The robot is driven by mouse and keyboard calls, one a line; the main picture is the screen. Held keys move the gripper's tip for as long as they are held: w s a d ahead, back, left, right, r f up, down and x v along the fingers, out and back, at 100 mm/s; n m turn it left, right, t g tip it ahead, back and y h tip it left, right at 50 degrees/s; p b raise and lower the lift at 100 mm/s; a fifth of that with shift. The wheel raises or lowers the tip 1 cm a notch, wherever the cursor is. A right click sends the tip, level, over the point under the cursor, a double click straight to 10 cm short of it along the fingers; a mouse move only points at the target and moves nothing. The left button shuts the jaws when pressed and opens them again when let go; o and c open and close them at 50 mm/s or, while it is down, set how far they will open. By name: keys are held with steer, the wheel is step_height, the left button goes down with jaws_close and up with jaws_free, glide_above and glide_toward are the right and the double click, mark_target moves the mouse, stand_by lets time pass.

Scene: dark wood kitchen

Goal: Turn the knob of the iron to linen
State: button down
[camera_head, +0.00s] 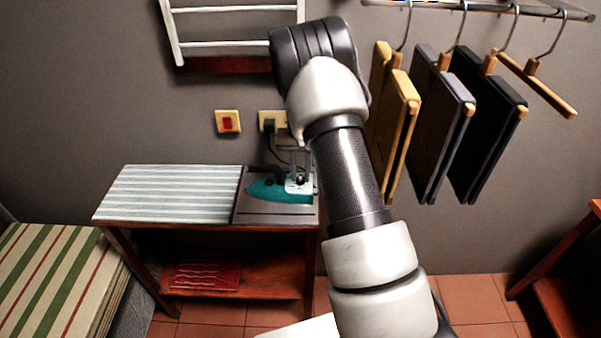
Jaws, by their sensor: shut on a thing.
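The teal iron (265,191) lies on the dark grey plate (275,211) at the right end of the ironing table, its tip pointing left. Its white part (292,189) is at the right, partly behind my gripper and arm. My gripper (300,179) reaches down from above onto the iron's right part and is shut on the knob there. The knob is small and mostly covered by the fingers, so its setting and the linen mark cannot be read.
The table's striped cover (165,194) is clear. A red folded cloth (206,275) lies on the lower shelf. The iron's plug is in a wall socket (267,121) behind, beside a red switch (228,122). A striped bed (50,280) stands at left.

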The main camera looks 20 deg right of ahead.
steer(key=m, duration=1.3)
steer(key=shift+r+m, duration=0.1)
steer(key=shift+m, duration=0.3)
steer(key=m+p, duration=0.1)
steer(key=m, duration=0.4)
steer(key=shift+m+p, duration=0.6)
steer(key=shift+m, duration=1.6)
steer(key=c, duration=1.5)
jaws_free()
